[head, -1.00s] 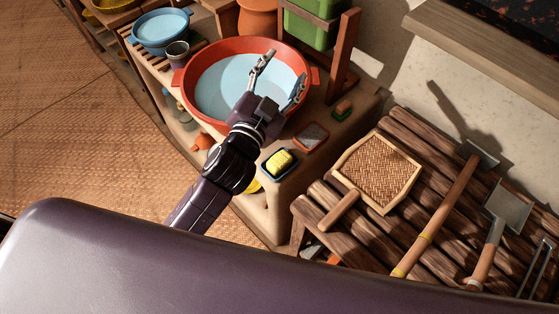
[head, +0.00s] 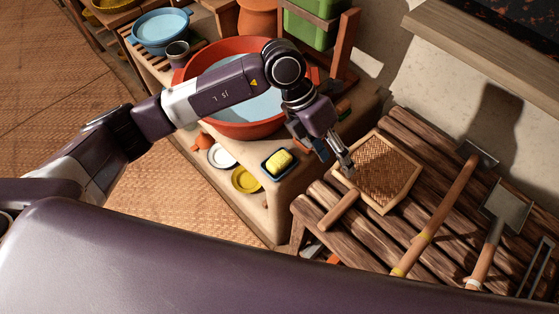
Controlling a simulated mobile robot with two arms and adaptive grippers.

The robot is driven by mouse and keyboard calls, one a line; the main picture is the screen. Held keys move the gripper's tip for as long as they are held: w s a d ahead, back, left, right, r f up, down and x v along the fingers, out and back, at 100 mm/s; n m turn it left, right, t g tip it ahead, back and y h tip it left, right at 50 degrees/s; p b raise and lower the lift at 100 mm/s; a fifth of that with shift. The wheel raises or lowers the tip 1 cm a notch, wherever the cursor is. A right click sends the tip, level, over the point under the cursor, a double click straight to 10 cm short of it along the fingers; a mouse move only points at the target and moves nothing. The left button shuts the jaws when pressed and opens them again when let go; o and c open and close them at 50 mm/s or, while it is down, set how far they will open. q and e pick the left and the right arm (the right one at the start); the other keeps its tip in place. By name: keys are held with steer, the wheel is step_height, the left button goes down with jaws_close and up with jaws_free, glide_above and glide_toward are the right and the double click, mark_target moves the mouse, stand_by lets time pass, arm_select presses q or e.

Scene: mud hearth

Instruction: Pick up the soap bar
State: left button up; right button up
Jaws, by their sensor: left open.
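A yellow block that looks like the soap bar (head: 279,161) lies in a small dark blue dish (head: 267,174) on the near end of the clay counter. My left gripper (head: 337,157) is open and empty. It hangs to the right of the dish, by the counter's edge and the woven fan, pointing down and right. Its fingers appear apart from the block. The gripper hides the flat tray seen earlier beside the dish. My right gripper is not in view.
A red basin of water (head: 250,129) stands behind, partly covered by my left arm. A woven fan (head: 385,165) and long-handled tools (head: 440,215) lie on the wooden slat bench (head: 440,140).

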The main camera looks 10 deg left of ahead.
arm_select(q)
steer(key=w+a+f+t+y, duration=0.1)
steer(key=w+a+y, duration=0.2)
steer(key=a, duration=0.4)
steer(key=w+a+y, duration=0.3)
steer(key=a, duration=0.3)
steer(key=n+p, duration=0.1)
steer(key=p, duration=0.1)
glide_above(279, 159)
step_height(279, 159, down, 6)
steer(key=shift+w+f, duration=0.1)
steer(key=shift+w, duration=0.05)
steer(key=f+p, duration=0.1)
steer(key=f, duration=0.4)
steer(key=shift+s+f+p, duration=0.2)
steer(key=shift+p, duration=0.2)
steer(key=shift+f, duration=0.2)
steer(key=c, duration=1.3)
steer(key=shift+w+r, duration=0.1)
steer(key=shift+r, duration=0.1)
